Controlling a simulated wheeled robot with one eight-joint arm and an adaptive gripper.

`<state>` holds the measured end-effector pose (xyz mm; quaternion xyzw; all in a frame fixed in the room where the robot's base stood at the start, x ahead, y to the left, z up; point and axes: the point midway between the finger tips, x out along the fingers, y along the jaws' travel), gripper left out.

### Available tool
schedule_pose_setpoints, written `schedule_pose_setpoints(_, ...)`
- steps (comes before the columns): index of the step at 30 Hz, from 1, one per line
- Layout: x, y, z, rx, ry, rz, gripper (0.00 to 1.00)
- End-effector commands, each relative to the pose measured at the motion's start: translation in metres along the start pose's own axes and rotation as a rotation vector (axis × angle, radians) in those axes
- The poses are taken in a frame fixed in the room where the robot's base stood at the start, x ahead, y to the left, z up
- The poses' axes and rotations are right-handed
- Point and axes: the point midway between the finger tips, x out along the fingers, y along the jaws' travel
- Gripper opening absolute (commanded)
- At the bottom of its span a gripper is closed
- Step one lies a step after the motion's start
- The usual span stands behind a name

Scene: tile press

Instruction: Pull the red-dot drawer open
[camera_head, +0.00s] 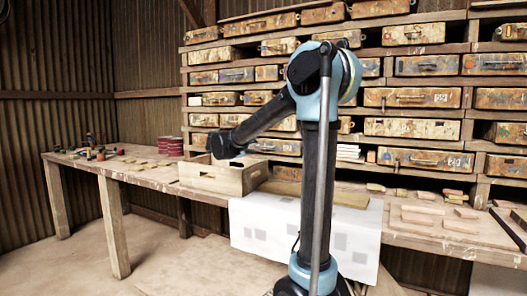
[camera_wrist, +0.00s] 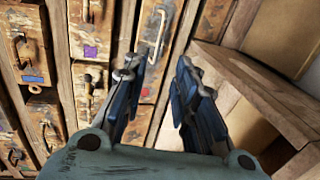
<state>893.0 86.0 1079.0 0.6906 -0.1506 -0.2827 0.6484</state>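The drawer with a small red dot (camera_wrist: 145,92) shows in the wrist view. Its worn front (camera_wrist: 146,60) carries a pale metal handle (camera_wrist: 157,32). My gripper (camera_wrist: 157,66) is open and empty, its two dark fingers spread in front of this drawer. The left finger overlaps the lower part of the drawer front in the picture. The handle shows beyond the fingertips, and I see no finger around it. In the head view my gripper (camera_head: 222,146) hangs over the wooden crate, before the drawer wall. I cannot make out the red dot in the head view.
Drawers with a purple label (camera_wrist: 91,52) and a blue label (camera_wrist: 32,79) lie left in the wrist view. The open wooden crate (camera_head: 239,183) stands on the bench (camera_head: 150,177) below my gripper. Red tins (camera_head: 170,146) and several loose tiles (camera_head: 423,210) lie on the bench.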

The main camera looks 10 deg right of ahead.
Motion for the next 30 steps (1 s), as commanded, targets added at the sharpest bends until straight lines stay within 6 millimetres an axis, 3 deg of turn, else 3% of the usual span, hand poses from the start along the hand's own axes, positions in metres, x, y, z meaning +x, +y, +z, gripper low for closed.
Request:
schedule_pose_setpoints(18,0.108,0.0,0.001,0.001,-0.002,-0.001,0.26)
schedule_pose_setpoints(24,0.13,0.0,0.001,0.0,-0.001,-0.001,0.26)
schedule_pose_setpoints(30,0.137,0.0,0.001,0.0,0.0,-0.001,0.26)
